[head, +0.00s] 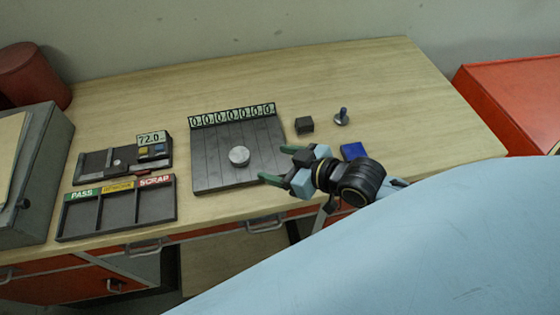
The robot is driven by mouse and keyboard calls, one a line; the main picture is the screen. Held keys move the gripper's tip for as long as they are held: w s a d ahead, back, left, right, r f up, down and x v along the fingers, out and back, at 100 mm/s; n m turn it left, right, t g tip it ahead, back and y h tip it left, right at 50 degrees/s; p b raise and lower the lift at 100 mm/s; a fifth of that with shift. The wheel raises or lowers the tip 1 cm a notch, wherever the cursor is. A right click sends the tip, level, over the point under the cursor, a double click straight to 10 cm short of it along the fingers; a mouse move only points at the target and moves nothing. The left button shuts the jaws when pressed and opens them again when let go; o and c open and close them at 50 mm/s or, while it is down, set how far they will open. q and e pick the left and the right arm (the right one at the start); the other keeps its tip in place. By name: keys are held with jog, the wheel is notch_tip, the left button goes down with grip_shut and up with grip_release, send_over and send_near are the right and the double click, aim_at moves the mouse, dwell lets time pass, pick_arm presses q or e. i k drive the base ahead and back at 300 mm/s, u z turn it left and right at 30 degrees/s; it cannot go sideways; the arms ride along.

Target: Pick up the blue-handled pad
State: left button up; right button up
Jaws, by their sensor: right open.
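A blue, flat, square-looking object (353,150) lies on the table at the right of the head view, just behind my right wrist. Its lower part is hidden by my arm, and no handle can be made out on it. My right gripper (279,166) is open and empty, with its green-tipped fingers pointing left, over the right edge of the dark slatted plate. The gripper is left of the blue object and apart from it. My left gripper is not in view.
A silver disc (239,156) sits on the slatted plate (215,175) with a digit counter (232,115). A dark block (304,125) and a knobbed stamp-like piece (341,118) stand behind my gripper. A sorting tray (118,212) and a scale-like device (100,163) are left. The table's back is clear.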

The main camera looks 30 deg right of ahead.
aim_at(341, 119)
jog(key=z, duration=1.45)
